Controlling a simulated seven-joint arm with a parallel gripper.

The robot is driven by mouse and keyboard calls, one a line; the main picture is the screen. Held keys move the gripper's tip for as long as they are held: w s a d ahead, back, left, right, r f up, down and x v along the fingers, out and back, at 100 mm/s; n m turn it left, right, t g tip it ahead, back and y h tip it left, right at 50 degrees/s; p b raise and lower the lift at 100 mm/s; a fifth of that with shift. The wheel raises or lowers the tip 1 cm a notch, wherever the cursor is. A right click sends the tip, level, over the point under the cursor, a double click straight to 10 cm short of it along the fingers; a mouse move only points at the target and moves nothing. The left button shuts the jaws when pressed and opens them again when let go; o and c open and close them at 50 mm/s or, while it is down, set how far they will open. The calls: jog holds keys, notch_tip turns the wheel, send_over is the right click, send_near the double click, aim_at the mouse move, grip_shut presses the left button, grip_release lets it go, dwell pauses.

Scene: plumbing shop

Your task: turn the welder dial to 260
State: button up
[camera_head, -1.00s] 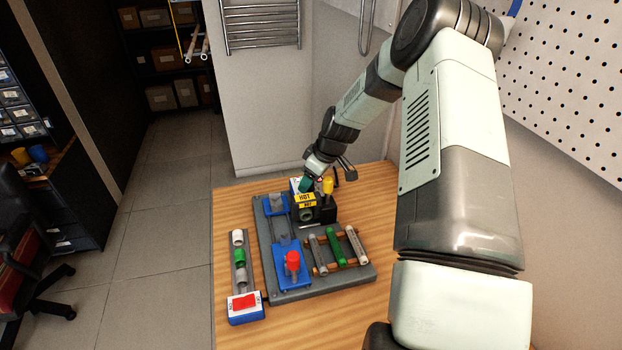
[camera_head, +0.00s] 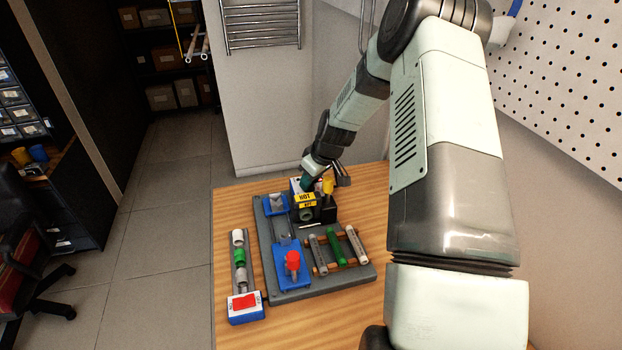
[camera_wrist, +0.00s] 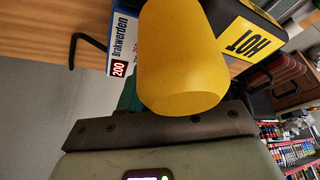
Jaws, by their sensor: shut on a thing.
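The welder (camera_head: 306,200) is a dark block with yellow HOT labels, standing at the back of the grey board. In the wrist view, its blue and white side panel (camera_wrist: 122,45) carries a red field (camera_wrist: 120,68) reading 200. My gripper (camera_head: 305,183) is at the top of the welder, shut on a teal-green part that seems to be the dial (camera_wrist: 129,97). Most of the dial is hidden behind the yellow handle and the gripper, so its pointer does not show. The yellow handle (camera_wrist: 182,55) stands close in front of the wrist camera; it also shows in the head view (camera_head: 328,187).
The grey board (camera_head: 290,295) also bears a blue clamp with a red knob (camera_head: 292,262) and a rack with several pipes (camera_head: 335,247). A blue-ended tray of fittings (camera_head: 246,310) lies to the left. The wooden bench (camera_head: 230,204) is clear at the back left.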

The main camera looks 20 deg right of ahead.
jog(key=m, duration=0.2)
jog(key=m+h, duration=0.1)
jog(key=m, duration=0.1)
jog(key=shift+a+t+h, duration=0.15)
jog(key=shift+t+h, duration=0.15)
jog(key=shift+m+h, duration=0.7)
jog(key=shift+m, duration=1.4)
jog(key=o, duration=1)
jog(key=v, duration=1.1)
jog(key=shift+a, duration=0.1)
